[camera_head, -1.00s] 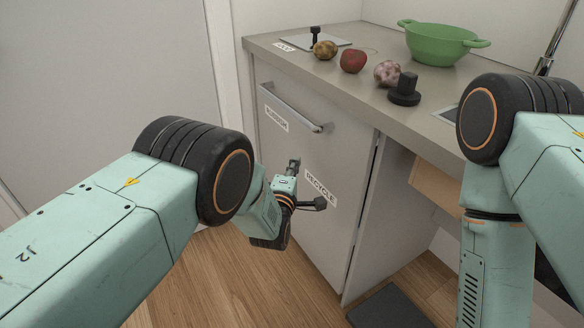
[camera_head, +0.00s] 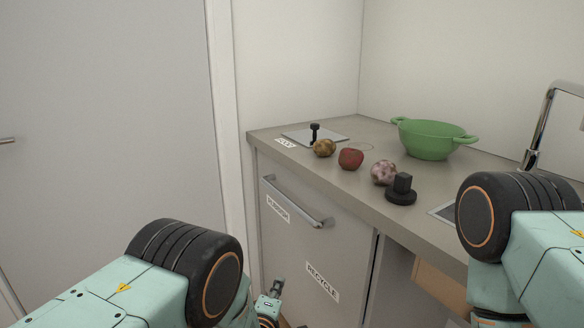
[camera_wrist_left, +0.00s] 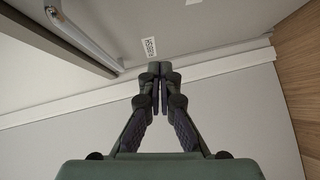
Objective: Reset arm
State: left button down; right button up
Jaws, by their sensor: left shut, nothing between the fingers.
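My left arm comes in from the lower left in the head view, and part of my left gripper (camera_head: 276,290) shows low in front of the cabinet front. In the left wrist view my left gripper (camera_wrist_left: 160,75) has its fingers together with nothing between them. The fingers appear apart from the cabinet handle (camera_wrist_left: 85,38), which is to their upper left there. My right arm is at the right edge of the head view; its gripper is out of view.
The counter (camera_head: 310,165) holds a green colander (camera_head: 432,138), several round vegetables, a black knob (camera_head: 401,189) and a plate with a black crank (camera_head: 314,133). The cabinet drawer (camera_head: 300,250) with a RECYCLE label is closed. A grey door (camera_head: 100,120) stands at left.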

pick_arm(q)
jog(key=s+a+f+m+g+y, duration=0.2)
jog(key=s+a+f+m+g, duration=0.3)
jog(key=s+a, duration=0.4)
jog(key=s+a+f+m+g+y, duration=0.1)
jog(key=s+a+f+m+g, duration=0.15)
jog(key=s+a+f, duration=0.65)
jog(key=s+r+m+g, duration=0.2)
jog(key=s+g, duration=0.2)
jog(key=s, duration=1)
jog(key=s+a+r+m+g, duration=0.1)
jog(key=s+r+m+g, duration=0.2)
jog(key=s, duration=1.1)
jog(key=shift+a+m+g, duration=0.15)
jog(key=shift+m+g, duration=0.2)
jog(key=shift+g, duration=0.3)
